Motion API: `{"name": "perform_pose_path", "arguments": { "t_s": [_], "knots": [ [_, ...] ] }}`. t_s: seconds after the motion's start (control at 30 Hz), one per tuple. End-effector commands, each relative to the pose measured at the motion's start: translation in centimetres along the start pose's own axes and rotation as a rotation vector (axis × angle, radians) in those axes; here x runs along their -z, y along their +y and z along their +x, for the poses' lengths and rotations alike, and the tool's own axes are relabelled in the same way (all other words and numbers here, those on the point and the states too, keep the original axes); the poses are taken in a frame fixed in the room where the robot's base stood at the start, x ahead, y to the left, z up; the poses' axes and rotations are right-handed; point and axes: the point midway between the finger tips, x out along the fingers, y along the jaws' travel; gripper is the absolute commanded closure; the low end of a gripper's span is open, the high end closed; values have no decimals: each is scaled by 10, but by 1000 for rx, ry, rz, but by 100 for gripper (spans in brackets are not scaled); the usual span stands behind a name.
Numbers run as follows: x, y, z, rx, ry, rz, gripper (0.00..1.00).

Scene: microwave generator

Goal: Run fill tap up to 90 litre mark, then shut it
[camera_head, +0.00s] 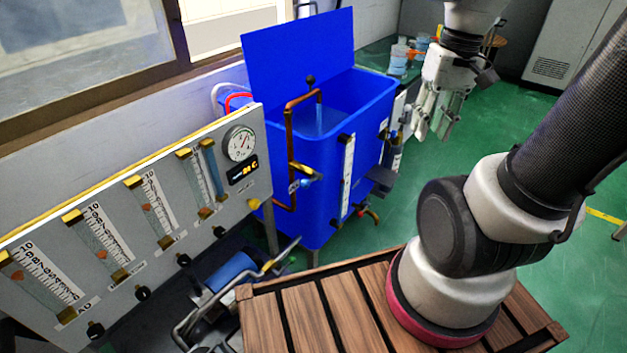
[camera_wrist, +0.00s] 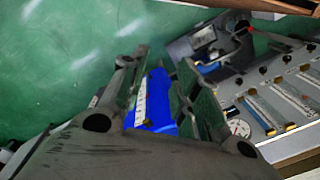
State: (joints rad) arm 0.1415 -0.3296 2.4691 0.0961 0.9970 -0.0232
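The blue tank (camera_head: 300,150) stands open in the middle of the head view, with its lid raised behind. A copper fill pipe (camera_head: 289,125) bends over its rim, and a pale streak under the spout looks like running water (camera_head: 319,118). My gripper (camera_head: 431,128) is right of the tank, pointing down, apart from the tap. In the wrist view its fingers (camera_wrist: 163,65) are apart and empty.
A gauge panel (camera_head: 110,240) with several flow tubes and a dial fills the left. A lower tap (camera_head: 370,214) with a red handle sticks out near the tank's base. A blue pump (camera_head: 230,270) is on the floor. Green floor (camera_head: 400,240) is clear on the right.

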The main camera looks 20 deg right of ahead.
Motion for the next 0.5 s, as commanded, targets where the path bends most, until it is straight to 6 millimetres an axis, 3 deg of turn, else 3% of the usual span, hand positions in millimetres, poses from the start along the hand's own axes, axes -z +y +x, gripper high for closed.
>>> {"name": "perform_pose_path", "arguments": {
  "t_s": [0.17, 0.5],
  "knots": [
    [13, 1, 40, 70, -182, 92, 69],
    [39, -18, 148, 377, -553, 309, 69]
  ]
}}
